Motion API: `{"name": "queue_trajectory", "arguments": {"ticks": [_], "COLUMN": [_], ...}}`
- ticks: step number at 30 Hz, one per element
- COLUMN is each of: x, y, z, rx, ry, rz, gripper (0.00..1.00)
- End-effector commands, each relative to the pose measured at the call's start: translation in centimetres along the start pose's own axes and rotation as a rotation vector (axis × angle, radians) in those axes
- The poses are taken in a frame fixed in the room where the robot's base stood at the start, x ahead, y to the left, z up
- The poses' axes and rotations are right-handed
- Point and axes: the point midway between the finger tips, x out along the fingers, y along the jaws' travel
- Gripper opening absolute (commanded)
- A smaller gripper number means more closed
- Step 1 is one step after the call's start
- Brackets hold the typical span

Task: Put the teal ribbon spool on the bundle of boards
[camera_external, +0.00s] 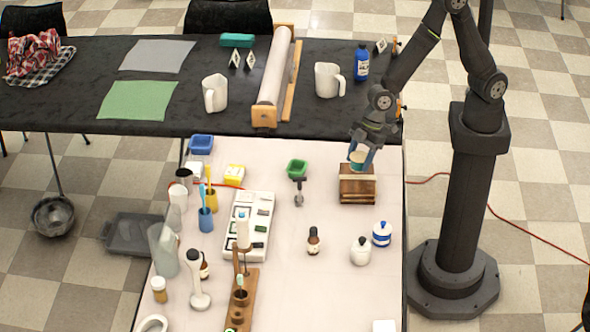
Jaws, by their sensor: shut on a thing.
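The bundle of boards (357,191) is a small brown wooden stack with a pale band, near the back right of the white table. My gripper (361,158) points down right above it, shut on the teal ribbon spool (357,158). The spool has a pale top and a teal side, and a finger covers part of it. It is at the top of the boards. I cannot tell whether it touches them or hangs just above.
A green tub (298,168) and a dark-handled tool (299,190) are left of the boards. A brown bottle (313,241), a white bottle (361,251) and a blue-white jar (382,234) stand in front. A dark table (190,112) with pitchers and a roller lies behind.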

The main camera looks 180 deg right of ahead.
Motion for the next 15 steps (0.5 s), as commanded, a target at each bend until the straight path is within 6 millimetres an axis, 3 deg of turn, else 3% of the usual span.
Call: {"name": "queue_trajectory", "arguments": {"ticks": [7, 15], "x": [3.0, 3.5], "y": [0.0, 0.0], "z": [1.3, 1.4], "rx": [0.001, 0.0], "ry": [-0.003, 0.0], "rz": [-0.001, 0.001], "gripper": [0.33, 0.33]}}
